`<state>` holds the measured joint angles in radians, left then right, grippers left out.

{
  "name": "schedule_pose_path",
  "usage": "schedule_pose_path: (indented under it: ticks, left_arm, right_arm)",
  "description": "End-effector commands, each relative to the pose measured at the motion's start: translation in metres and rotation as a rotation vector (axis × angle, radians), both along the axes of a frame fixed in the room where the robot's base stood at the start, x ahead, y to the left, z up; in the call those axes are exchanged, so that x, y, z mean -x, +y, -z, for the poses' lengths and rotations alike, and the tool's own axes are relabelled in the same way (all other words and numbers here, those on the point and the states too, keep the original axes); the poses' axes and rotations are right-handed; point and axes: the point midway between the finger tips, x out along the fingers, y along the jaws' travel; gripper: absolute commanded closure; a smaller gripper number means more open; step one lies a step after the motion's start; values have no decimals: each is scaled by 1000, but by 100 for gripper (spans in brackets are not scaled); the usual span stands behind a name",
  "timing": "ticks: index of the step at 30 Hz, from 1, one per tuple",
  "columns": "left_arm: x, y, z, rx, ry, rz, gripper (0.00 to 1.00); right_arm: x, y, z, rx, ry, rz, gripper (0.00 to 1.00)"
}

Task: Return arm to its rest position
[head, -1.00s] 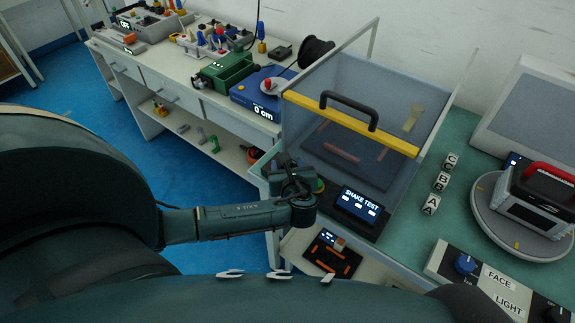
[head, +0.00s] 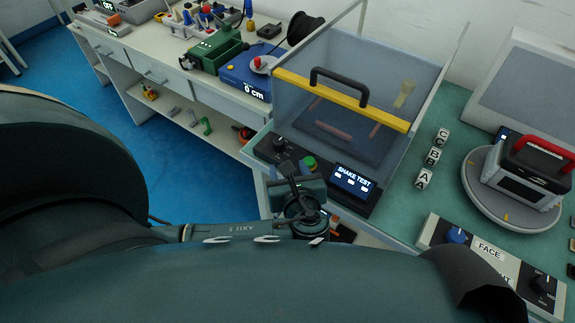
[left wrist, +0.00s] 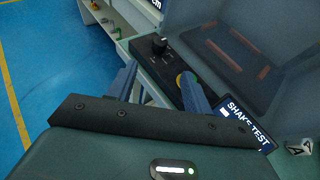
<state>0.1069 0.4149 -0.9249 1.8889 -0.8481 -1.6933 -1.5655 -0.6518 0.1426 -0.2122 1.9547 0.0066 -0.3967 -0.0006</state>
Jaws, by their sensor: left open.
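My left arm comes in from the left in the head view, and its gripper (head: 290,174) is just in front of the shake-test box's control panel. In the left wrist view the left gripper (left wrist: 160,86) is open, with two blue-grey fingers apart and nothing between them. The shake-test box (head: 355,95) has clear walls, a yellow bar and a black handle. Its panel has a lit SHAKE TEST screen (head: 353,181), a black knob (left wrist: 158,44) and a green-yellow button (head: 309,163). My right gripper is not in view.
A white bench (head: 160,75) with a blue device (head: 246,72) and a green vise (head: 213,50) stands at the back left. Lettered cubes (head: 433,156) and a round turntable (head: 508,205) are on the green table at right. Blue floor is clear at left.

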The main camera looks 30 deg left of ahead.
Motion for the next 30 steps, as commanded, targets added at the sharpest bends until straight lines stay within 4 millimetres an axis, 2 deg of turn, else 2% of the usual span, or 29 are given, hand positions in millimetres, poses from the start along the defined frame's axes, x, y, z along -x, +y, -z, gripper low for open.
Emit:
schedule_pose_path:
  ticks: [13,17,20,24,27,30]
  left_arm:
    - [0,0,1,6,0,0,50]
    - [5,-9,20,147,-2,-4,50]
    - [18,-28,52,443,-16,-48,50]
    - [49,-62,98,1050,-74,-270,50]
    - [70,-77,114,1474,-159,-525,50]
    - [86,-80,118,1823,-272,-798,50]
  right_arm:
    - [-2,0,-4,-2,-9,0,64]
    - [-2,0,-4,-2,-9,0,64]
    - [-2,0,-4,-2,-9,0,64]
    - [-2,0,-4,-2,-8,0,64]
    - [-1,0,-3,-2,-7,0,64]
    - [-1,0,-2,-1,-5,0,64]
